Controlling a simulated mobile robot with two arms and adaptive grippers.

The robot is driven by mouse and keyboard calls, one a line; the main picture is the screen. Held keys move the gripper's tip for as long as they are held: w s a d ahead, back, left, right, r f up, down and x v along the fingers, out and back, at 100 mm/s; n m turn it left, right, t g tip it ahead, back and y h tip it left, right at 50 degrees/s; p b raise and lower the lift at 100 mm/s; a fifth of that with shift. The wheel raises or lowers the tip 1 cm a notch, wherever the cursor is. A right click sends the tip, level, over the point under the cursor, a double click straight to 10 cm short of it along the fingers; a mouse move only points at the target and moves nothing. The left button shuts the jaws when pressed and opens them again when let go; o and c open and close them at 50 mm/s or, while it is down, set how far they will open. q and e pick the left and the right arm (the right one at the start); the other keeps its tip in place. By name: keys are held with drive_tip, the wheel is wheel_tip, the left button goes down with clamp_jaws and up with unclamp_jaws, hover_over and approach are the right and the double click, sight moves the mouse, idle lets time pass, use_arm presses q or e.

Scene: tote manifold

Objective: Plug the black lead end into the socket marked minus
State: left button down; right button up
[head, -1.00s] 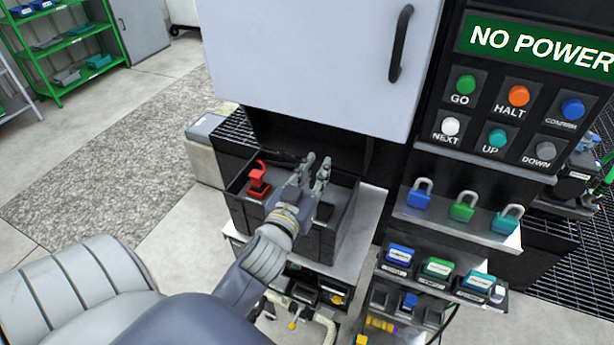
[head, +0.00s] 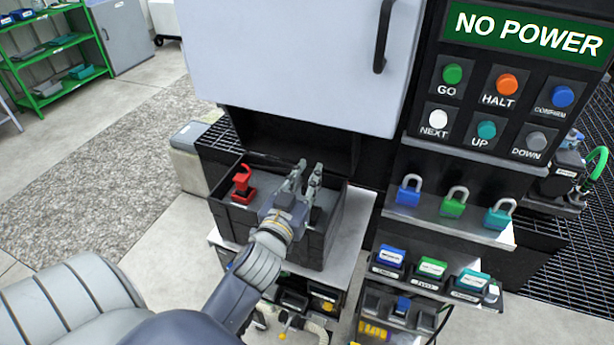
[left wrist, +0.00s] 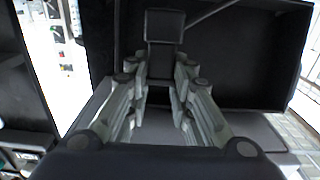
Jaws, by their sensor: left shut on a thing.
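My left gripper (head: 308,170) reaches over a dark open tote (head: 228,222) in the head view, its fingers pointing away. In the left wrist view the gripper (left wrist: 161,62) is shut on a black block, which looks like the black lead end (left wrist: 164,27), between its fingertips. In the head view the fingers hide most of what they hold. I cannot make out a socket marked minus in either view. My right gripper is not in view.
A pale cabinet door (head: 290,60) hangs above and behind the tote. To the right are a NO POWER panel (head: 525,32) with push buttons, a shelf of several padlocks (head: 453,202) and stepped trays of coloured blocks (head: 432,268). A metal ledge (head: 350,232) borders the tote.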

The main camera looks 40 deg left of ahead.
use_arm(q)
drive_tip(key=shift+f+b, duration=2.6)
drive_tip(key=shift+f, duration=1.3)
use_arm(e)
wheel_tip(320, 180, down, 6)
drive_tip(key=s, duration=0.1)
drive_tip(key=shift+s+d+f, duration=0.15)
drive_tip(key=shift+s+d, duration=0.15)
use_arm(q)
drive_tip(key=c, duration=1.3)
unclamp_jaws()
drive_tip(key=shift+c, duration=0.2)
